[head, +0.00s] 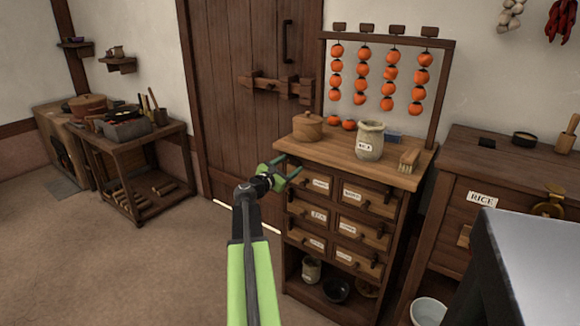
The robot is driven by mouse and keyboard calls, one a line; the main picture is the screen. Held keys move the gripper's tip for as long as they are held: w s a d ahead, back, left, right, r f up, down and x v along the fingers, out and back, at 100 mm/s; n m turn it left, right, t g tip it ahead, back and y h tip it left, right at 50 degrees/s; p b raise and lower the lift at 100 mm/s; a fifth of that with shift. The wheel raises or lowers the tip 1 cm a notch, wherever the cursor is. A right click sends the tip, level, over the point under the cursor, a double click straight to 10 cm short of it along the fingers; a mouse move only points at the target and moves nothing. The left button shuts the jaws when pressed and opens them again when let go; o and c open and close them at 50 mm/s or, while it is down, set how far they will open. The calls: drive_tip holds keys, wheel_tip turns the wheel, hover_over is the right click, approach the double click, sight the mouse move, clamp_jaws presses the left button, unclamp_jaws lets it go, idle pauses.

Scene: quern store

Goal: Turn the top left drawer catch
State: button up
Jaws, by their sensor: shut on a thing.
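The small drawer cabinet (408,178) stands in the middle, with two columns of labelled drawers. The top left drawer (318,184) has a white label and its front looks closed. My gripper (293,165) is at the upper left of this drawer, just under the cabinet top. Its two green-tipped fingers point right toward the drawer front and are shut on the top left drawer catch. The catch itself is too small and too covered by the fingers for its angle to be told.
Strings of orange fruit (388,74) hang above. A grey-topped surface (535,250) is close at the lower right. The floor (130,270) at left is clear.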

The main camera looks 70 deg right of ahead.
drive_tip(key=o, duration=1.4)
drive_tip(key=v, duration=1.7)
drive_tip(key=shift+a, duration=0.25)
drive_tip(key=shift+c, duration=0.2)
